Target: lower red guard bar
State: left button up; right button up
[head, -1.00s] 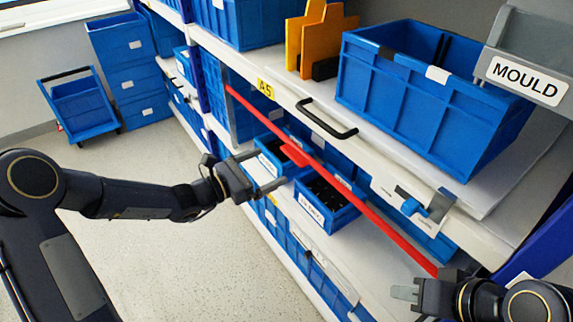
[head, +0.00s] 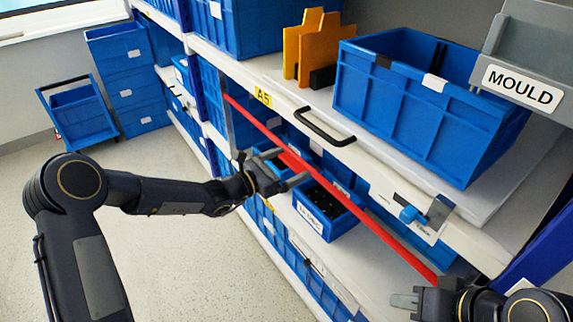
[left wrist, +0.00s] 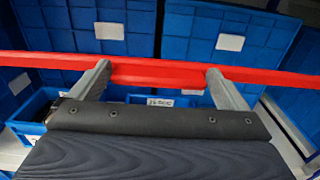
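The red guard bar (head: 385,236) runs diagonally across the front of the shelf in the head view, below the upper shelf edge. In the left wrist view the bar (left wrist: 40,60) crosses the whole picture level, with a thicker red grip section (left wrist: 157,74) at its middle. My left gripper (head: 293,165) is at that section. Its two fingers (left wrist: 157,70) are spread apart along the bar, tips at or very near it; contact cannot be told. My right gripper (head: 404,298) is at the lower right near the bar's lower end; its finger opening is unclear.
Blue bins (head: 326,212) stand on the lower shelf behind the bar. A large blue crate (head: 420,110) sits above. Open floor lies to the left.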

pick_arm(q)
jog(key=c, duration=0.9)
notch_tip(320, 180, down, 20)
jog(key=b, duration=1.4)
jog(key=shift+f, duration=0.2)
jog(key=shift+c, duration=0.2)
jog(key=shift+f, duration=0.1)
jog(key=o, duration=1.1)
jog(key=shift+s+a, duration=0.1)
jog(key=p+v, duration=0.1)
jog(key=v, duration=0.6)
jog(key=shift+s+a, duration=0.2)
jog(key=shift+a, duration=0.05)
